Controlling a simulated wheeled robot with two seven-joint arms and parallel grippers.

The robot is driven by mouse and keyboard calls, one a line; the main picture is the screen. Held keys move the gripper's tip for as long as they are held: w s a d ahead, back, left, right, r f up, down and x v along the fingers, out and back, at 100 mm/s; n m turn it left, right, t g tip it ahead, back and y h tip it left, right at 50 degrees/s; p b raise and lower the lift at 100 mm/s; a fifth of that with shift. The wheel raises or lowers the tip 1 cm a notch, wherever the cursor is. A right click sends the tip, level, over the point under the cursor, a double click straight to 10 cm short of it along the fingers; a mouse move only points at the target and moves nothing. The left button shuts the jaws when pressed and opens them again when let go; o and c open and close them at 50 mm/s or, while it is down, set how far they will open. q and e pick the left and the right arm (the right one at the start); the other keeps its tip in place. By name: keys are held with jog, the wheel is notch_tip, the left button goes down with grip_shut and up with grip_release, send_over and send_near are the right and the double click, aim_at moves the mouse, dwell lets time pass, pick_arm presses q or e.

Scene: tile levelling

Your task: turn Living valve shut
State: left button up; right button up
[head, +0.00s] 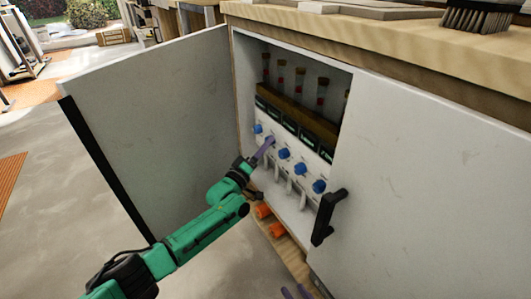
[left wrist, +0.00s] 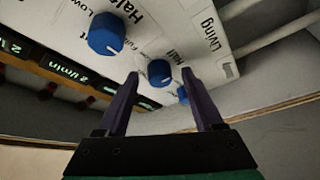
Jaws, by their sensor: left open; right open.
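A row of blue valve knobs sits on a white manifold (head: 292,181) inside the open cabinet. My left gripper (head: 267,144) is open at the second knob from the left, which it hides in the head view. In the left wrist view, a middle blue knob (left wrist: 159,72) appears between the open fingertips; I cannot tell whether they surround or touch it. A nearer knob (left wrist: 106,34) is at upper left, a farther one (left wrist: 183,96) beside the right finger. A "Living" label (left wrist: 210,37) is printed nearby; its knob is unclear. My right gripper (head: 294,292) barely shows at the bottom edge, open.
The left cabinet door (head: 150,110) stands open beside my left arm. The right door (head: 420,190) has a black handle (head: 325,216). Flow tubes (head: 298,82) stand above the knobs; orange fittings (head: 270,222) are below. A brush (head: 480,15) lies on the countertop.

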pick_arm(q)
jog(key=shift+w+d+r, duration=0.15)
jog(key=shift+w, duration=0.1)
pick_arm(e)
jog(key=shift+f, duration=0.15)
pick_arm(q)
grip_shut()
jog(key=n+p, duration=0.2)
jog(key=n+g+y+p, duration=0.1)
jog(key=n+p, duration=0.1)
jog(key=p, duration=0.1)
jog(key=n+g+y+p, duration=0.1)
jog(key=n+p, duration=0.1)
jog(key=n, duration=0.1)
jog(key=shift+s+r+p, duration=0.1)
jog(key=shift+r+p, duration=0.2)
jog(key=shift+p, duration=0.1)
pick_arm(e)
notch_tip(320, 180, up, 8)
jog(key=d+n+g+h, duration=0.1)
jog(key=d+g, duration=0.1)
jog(key=g, duration=0.1)
jog(key=shift+d+f+g, duration=0.2)
jog(key=shift+d+g, duration=0.15)
jog(key=shift+g, duration=0.05)
jog(key=shift+w, duration=0.1)
